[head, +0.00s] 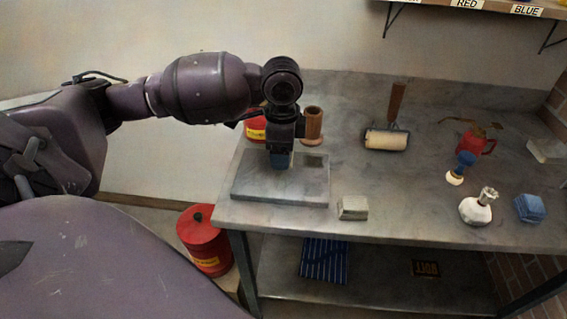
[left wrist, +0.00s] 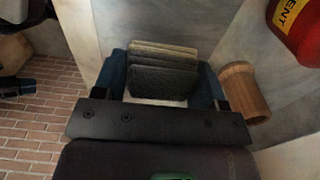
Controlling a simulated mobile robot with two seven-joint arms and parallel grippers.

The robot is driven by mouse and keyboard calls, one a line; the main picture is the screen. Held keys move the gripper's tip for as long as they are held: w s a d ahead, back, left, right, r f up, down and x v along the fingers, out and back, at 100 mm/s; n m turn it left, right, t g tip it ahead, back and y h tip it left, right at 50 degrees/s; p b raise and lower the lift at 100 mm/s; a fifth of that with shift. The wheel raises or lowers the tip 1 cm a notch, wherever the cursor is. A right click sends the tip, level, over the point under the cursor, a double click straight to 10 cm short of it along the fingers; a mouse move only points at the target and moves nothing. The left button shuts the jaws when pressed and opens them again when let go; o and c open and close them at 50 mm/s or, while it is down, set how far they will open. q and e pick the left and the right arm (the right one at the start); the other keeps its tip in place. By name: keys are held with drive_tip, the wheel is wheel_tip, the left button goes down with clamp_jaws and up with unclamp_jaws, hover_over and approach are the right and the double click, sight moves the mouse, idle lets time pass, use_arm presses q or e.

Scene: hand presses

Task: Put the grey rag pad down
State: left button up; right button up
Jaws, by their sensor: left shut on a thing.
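My left gripper (head: 281,160) is over the grey slab (head: 300,192) at the left end of the workbench, pointing down. In the left wrist view its two blue fingers (left wrist: 162,82) are shut on a folded grey rag pad (left wrist: 165,80), with several dark grey and tan layers showing between them. In the head view the gripper hides the held pad. I cannot tell whether the pad touches the slab.
A wooden cylinder (head: 313,125) and a red can (head: 255,128) stand behind the slab. A pale folded pad (head: 353,208) lies to its right. A roller (head: 387,138), a blue-handled dabber (head: 462,167), a white-bodied tool (head: 476,209) and a blue pad (head: 530,207) are farther right.

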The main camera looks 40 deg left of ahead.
sight(282, 172)
use_arm(q)
wheel_tip(282, 172, down, 4)
drive_tip(key=shift+f+b, duration=0.2)
drive_tip(key=shift+b, duration=0.25)
drive_tip(key=shift+r, duration=0.15)
use_arm(e)
drive_tip(key=shift+d+f, duration=0.1)
drive_tip(key=shift+f, duration=0.4)
use_arm(q)
drive_tip(key=o, duration=0.9)
wheel_tip(282, 172, up, 11)
drive_tip(key=p, duration=0.3)
drive_tip(key=shift+r, duration=0.5)
use_arm(e)
drive_tip(key=shift+s+d+r, duration=0.1)
drive_tip(key=shift+s+r, duration=0.05)
drive_tip(key=shift+r, duration=0.45)
drive_tip(key=shift+s+d+r, duration=0.1)
drive_tip(key=shift+r, duration=0.45)
